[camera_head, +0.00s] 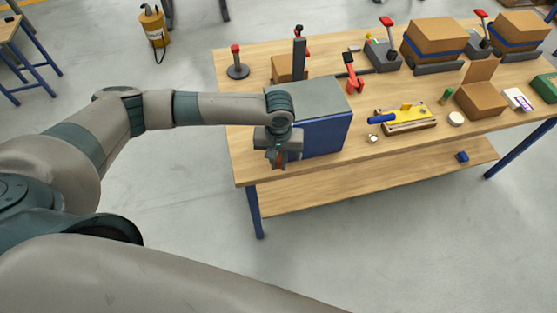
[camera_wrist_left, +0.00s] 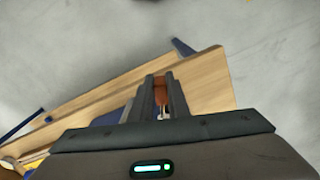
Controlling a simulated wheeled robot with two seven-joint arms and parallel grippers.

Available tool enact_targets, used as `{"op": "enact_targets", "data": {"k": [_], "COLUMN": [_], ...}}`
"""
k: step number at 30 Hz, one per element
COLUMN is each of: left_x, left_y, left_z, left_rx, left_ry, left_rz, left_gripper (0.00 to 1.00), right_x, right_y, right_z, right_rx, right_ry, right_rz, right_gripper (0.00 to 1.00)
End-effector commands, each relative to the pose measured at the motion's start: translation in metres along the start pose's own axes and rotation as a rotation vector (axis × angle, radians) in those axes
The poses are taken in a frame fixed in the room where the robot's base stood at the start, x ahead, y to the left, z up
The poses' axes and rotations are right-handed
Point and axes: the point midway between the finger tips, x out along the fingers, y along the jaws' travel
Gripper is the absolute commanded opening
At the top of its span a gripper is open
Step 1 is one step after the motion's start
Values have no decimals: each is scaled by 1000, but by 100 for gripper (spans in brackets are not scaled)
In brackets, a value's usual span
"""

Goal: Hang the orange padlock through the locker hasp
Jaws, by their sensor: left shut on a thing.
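The locker (camera_head: 325,135) is a blue box with a grey top near the table's left front. My left gripper (camera_head: 279,160) is at the locker's left front corner, pointing down. It is shut on the orange padlock (camera_wrist_left: 160,90), which shows between the two fingers in the left wrist view (camera_wrist_left: 160,100). A small pale metal bit shows below the orange body there. In the head view the padlock is mostly hidden by the gripper. I cannot make out the hasp, or whether the padlock touches it. My right gripper is not in view.
The wooden table (camera_head: 240,110) holds a red clamp (camera_head: 353,78), a yellow fixture with a blue handle (camera_head: 407,116), an open cardboard box (camera_head: 481,98) and several other items to the right. The floor in front of the table is clear.

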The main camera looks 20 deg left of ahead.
Motion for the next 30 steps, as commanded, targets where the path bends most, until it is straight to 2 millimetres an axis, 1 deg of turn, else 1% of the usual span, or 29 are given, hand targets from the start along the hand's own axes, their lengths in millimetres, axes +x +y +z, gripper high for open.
{"op": "enact_targets", "data": {"k": [19,30], "left_x": [1,7], "left_y": [0,0], "left_z": [0,0], "left_rx": [0,-1], "left_ry": [0,0], "left_rz": [0,0], "left_gripper": [0,0], "right_x": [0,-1], "right_y": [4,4], "right_z": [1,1], "right_rx": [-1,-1], "right_ry": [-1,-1], "right_rz": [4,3], "right_gripper": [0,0]}}
